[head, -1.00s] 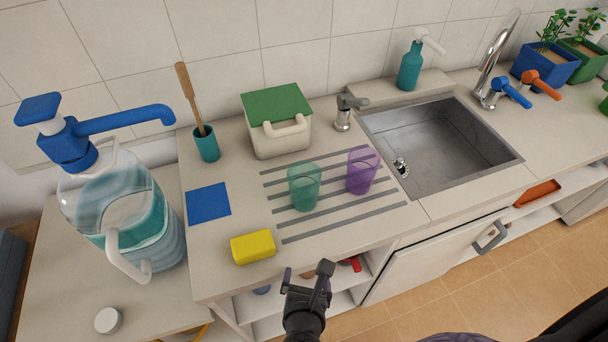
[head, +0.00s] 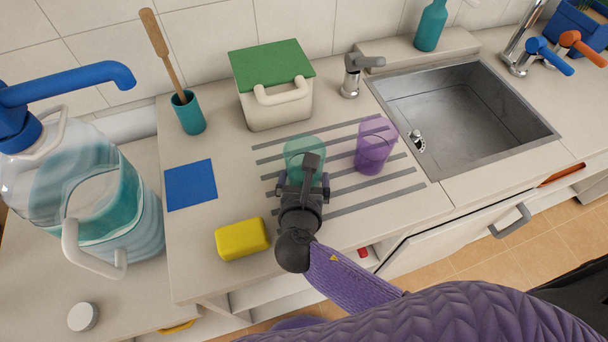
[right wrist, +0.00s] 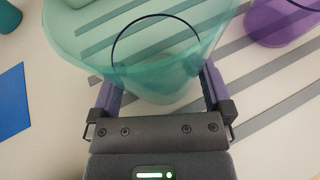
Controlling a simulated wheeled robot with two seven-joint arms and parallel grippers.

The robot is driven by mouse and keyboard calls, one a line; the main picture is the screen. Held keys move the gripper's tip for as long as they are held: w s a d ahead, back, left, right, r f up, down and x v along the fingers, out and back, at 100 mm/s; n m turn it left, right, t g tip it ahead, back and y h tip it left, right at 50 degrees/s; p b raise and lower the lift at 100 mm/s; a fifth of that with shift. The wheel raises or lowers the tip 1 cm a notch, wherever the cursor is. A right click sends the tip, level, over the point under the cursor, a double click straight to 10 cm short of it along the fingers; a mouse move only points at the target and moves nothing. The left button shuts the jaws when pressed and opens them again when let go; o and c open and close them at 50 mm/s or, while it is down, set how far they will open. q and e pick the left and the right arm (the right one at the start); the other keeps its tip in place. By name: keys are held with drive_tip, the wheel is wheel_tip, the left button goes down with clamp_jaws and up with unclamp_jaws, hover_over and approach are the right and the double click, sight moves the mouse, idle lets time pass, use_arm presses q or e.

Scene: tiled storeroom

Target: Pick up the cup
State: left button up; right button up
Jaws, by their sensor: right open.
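A translucent green cup (head: 304,150) stands on the grey-striped drying area of the counter. A translucent purple cup (head: 375,146) stands to its right; part of it also shows at the top right of the right wrist view (right wrist: 283,22). My right gripper (head: 303,182) is at the near side of the green cup and hides its lower part in the head view. In the right wrist view, the open fingers (right wrist: 162,92) lie on either side of the green cup (right wrist: 150,60), with a gap between them. My left gripper is not in view.
A yellow sponge (head: 242,239) and a blue square (head: 190,185) lie left of my gripper. A white box with a green lid (head: 272,85) stands behind the green cup. A sink (head: 465,118) with a tap is to the right. A large water jug (head: 90,200) stands at the left.

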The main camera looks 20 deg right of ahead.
drive_tip(key=shift+w+f, duration=0.1)
drive_tip(key=shift+w, duration=0.15)
drive_tip(key=c, duration=0.9)
